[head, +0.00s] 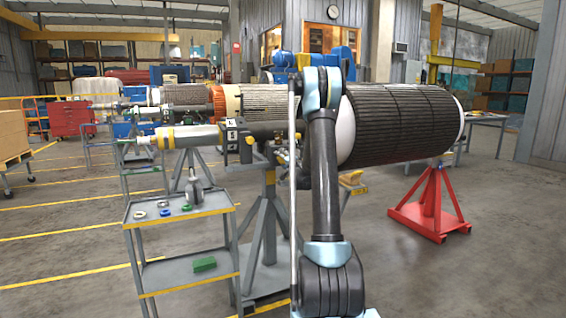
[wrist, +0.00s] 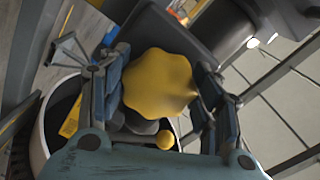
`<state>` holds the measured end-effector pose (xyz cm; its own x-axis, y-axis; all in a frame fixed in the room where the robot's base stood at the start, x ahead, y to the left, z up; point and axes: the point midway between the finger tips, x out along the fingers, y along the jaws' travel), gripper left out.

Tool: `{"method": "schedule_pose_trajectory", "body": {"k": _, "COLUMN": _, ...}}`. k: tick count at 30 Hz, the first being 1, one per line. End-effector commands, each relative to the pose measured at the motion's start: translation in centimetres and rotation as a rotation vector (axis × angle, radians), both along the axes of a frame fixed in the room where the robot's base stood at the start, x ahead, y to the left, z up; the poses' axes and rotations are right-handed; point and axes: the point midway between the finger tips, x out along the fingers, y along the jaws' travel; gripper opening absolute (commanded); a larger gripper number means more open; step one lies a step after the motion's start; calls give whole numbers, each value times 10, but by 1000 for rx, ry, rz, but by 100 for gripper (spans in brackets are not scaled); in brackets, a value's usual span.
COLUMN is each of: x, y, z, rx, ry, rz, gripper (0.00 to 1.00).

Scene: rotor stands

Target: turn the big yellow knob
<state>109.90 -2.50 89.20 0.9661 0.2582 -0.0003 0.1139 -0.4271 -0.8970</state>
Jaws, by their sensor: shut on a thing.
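The big yellow knob (wrist: 158,82) has a lobed rim and fills the middle of the wrist view. My gripper (wrist: 161,72) has one blue-grey finger on each side of it and is shut on its rim. The knob sits in front of a dark housing (wrist: 178,38), and its shaft is hidden. In the head view my own arm stands in front of the dark rotor and hides the gripper and the knob's grip point.
The ribbed rotor (head: 400,125) extends right above a red stand (head: 428,205). A grey cart (head: 180,210) with small parts stands at left. Open floor lies at lower right.

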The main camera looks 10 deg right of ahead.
Motion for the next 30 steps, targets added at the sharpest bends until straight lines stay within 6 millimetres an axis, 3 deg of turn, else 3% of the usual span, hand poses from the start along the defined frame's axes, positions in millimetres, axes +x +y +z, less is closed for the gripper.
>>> {"method": "schedule_pose_trajectory", "body": {"k": 10, "x": -1, "y": 0, "z": -2, "rx": -115, "ry": -29, "rz": 0, "gripper": 35}}
{"method": "schedule_pose_trajectory", "body": {"k": 25, "x": -1, "y": -1, "z": -2, "rx": -129, "ry": -33, "rz": -2, "gripper": 35}}
{"method": "schedule_pose_trajectory", "body": {"k": 26, "x": -1, "y": -1, "z": -2, "rx": -129, "ry": -33, "rz": -2, "gripper": 65}}
{"method": "schedule_pose_trajectory", "body": {"k": 27, "x": -1, "y": -1, "z": -2, "rx": -129, "ry": -33, "rz": -2, "gripper": 74}}
{"method": "schedule_pose_trajectory", "body": {"k": 28, "x": -1, "y": -2, "z": -2, "rx": -129, "ry": -33, "rz": -2, "gripper": 79}}
{"method": "schedule_pose_trajectory", "body": {"k": 30, "x": -1, "y": -1, "z": -2, "rx": -128, "ry": -33, "rz": -2, "gripper": 79}}
